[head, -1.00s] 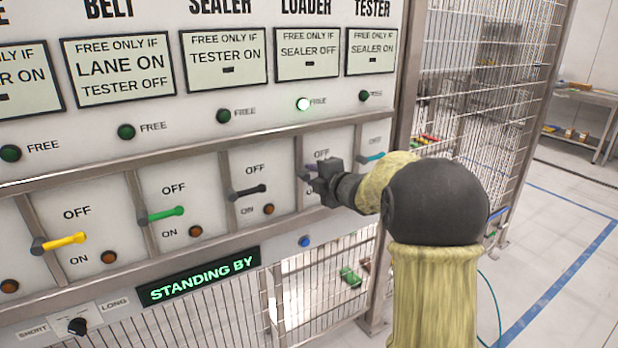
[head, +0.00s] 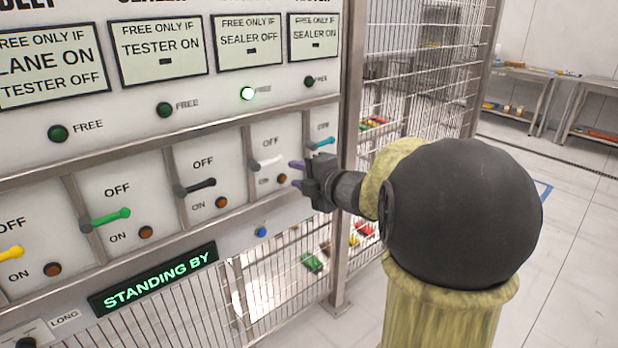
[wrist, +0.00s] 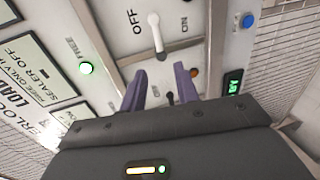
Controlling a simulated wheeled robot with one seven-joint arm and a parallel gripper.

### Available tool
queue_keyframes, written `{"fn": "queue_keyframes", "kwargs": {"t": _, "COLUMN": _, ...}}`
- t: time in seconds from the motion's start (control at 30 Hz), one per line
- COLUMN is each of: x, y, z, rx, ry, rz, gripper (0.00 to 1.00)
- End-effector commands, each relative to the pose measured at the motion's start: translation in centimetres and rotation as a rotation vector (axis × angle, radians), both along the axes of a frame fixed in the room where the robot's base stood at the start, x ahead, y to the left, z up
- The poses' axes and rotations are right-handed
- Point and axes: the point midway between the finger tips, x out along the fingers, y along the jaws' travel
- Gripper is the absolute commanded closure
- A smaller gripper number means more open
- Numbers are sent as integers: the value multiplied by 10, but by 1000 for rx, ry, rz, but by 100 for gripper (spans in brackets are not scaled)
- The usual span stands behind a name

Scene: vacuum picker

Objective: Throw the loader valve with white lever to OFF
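The loader valve's white lever (head: 266,164) sits on its panel between the OFF label above and the ON label below. It points to the right and slightly up in the head view. The wrist view shows the white lever (wrist: 156,36) beyond the fingertips, between the OFF and ON labels. My gripper (head: 296,173) is in front of the panel, just right of and below the lever tip. Its two purple fingers (wrist: 160,80) are apart with nothing held. A dark lever tip shows behind the gap between them.
A cyan lever (head: 320,143) is close on the right, and a black lever (head: 195,188) on the left. The green lamp (head: 247,93) above the loader valve is lit. A blue button (head: 261,232) is below. Wire mesh fencing (head: 425,70) stands to the right.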

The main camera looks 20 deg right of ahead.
Motion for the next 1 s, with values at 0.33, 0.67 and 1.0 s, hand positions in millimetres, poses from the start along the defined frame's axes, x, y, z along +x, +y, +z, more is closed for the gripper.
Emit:
{"fn": "queue_keyframes", "kwargs": {"t": 0.33, "x": -31, "y": -9, "z": 6, "rx": 0, "ry": 1, "rz": 1, "gripper": 69}}
{"fn": "queue_keyframes", "kwargs": {"t": 0.67, "x": -30, "y": -10, "z": 6, "rx": 0, "ry": 1, "rz": 0, "gripper": 69}}
{"fn": "queue_keyframes", "kwargs": {"t": 1.0, "x": -27, "y": -9, "z": -22, "rx": 195, "ry": 126, "rz": -192, "gripper": 69}}
